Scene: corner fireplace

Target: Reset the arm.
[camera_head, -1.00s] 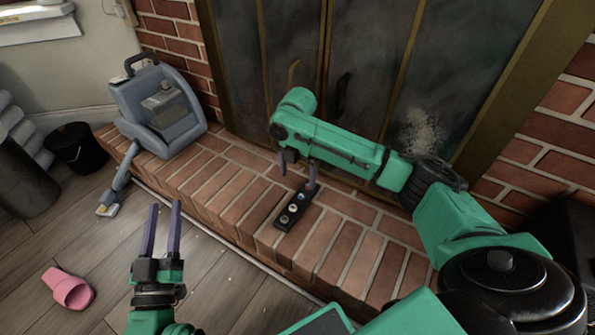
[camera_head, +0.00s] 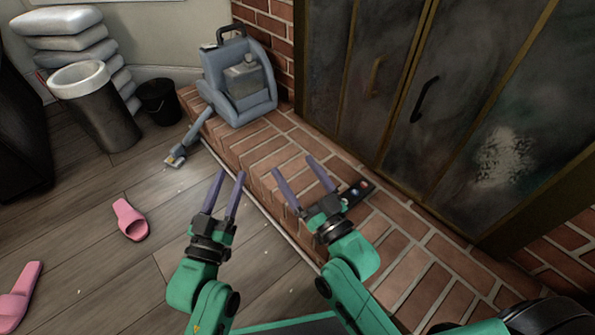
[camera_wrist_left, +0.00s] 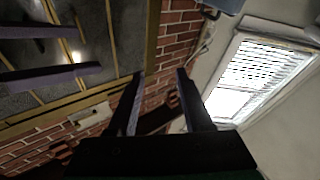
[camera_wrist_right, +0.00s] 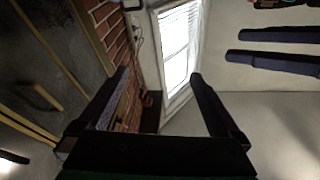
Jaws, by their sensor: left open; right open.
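My left gripper (camera_head: 229,178) is open and empty, held up with its purple fingers pointing forward over the wooden floor. My right gripper (camera_head: 295,168) is open and empty beside it to the right, in front of the brick hearth in the picture. Both arms are folded back close to me in the head view. In the left wrist view the left fingers (camera_wrist_left: 158,76) are apart with nothing between them, and the right gripper's fingers (camera_wrist_left: 45,50) show at left. In the right wrist view the right fingers (camera_wrist_right: 158,76) are apart and empty.
A small dark device (camera_head: 358,191) lies on the brick hearth (camera_head: 410,220), partly behind my right gripper. A blue-grey machine (camera_head: 240,80) stands on the hearth's far end. A grey bin (camera_head: 100,115), black bucket (camera_head: 158,102) and pink slippers (camera_head: 131,220) are at left.

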